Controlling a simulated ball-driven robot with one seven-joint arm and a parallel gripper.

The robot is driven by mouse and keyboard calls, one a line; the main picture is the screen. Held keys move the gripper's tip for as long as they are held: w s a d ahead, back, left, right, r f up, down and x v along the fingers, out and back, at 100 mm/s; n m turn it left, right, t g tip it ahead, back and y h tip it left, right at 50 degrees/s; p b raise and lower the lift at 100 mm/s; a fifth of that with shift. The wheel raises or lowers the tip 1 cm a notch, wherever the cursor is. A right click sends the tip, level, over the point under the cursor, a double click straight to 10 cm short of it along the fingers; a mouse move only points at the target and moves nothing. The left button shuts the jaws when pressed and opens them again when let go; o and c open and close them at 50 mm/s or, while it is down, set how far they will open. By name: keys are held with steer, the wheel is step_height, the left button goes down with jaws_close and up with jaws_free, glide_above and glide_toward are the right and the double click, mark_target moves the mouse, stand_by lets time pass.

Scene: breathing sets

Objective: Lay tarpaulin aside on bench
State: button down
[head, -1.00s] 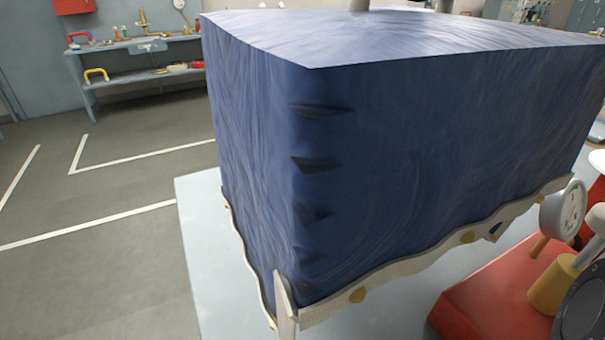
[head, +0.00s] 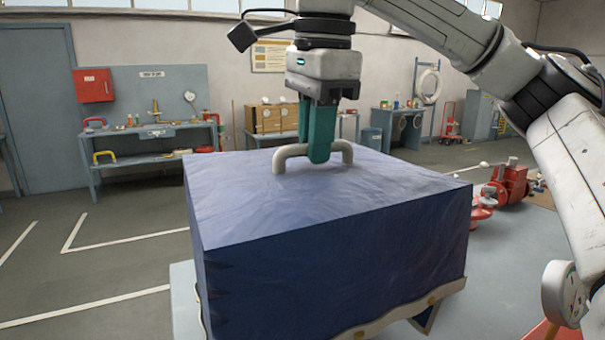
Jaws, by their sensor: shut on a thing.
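The blue tarpaulin (head: 330,265) is a large box-shaped cover with a flat top and a pale hem with brass-coloured eyelets along its lower edge. A grey handle (head: 284,158) arches up from its top. My gripper (head: 318,150) is above the cover, pointing down, with its green fingers shut on the middle of the handle. What lies beneath the cover is hidden. A blue-grey bench (head: 150,150) with a back panel and a lower shelf stands against the wall at the left. Small tools and fittings lie on it.
A pale surface (head: 183,300) shows below the tarpaulin. A pressure gauge (head: 562,293) stands near at the lower right, with red machinery (head: 508,182) farther back. A second bench (head: 398,125) is at the rear. The grey floor at the left is clear, with white lines.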

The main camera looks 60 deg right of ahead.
mark_target(303, 172)
steer(key=shift+w+d+f, duration=0.2)
steer(key=shift+w+f, duration=0.65)
steer(key=shift+f, duration=0.2)
step_height(303, 172, down, 3)
steer(key=shift+w+f, duration=0.15)
steer(key=shift+f, duration=0.05)
steer(key=c, duration=1.1)
jaws_free()
steer(key=r, duration=0.4)
steer(key=s+r, duration=0.1)
steer(key=r, duration=0.3)
steer(key=a+r, duration=0.1)
steer(key=r, duration=0.3)
steer(key=shift+s, duration=0.15)
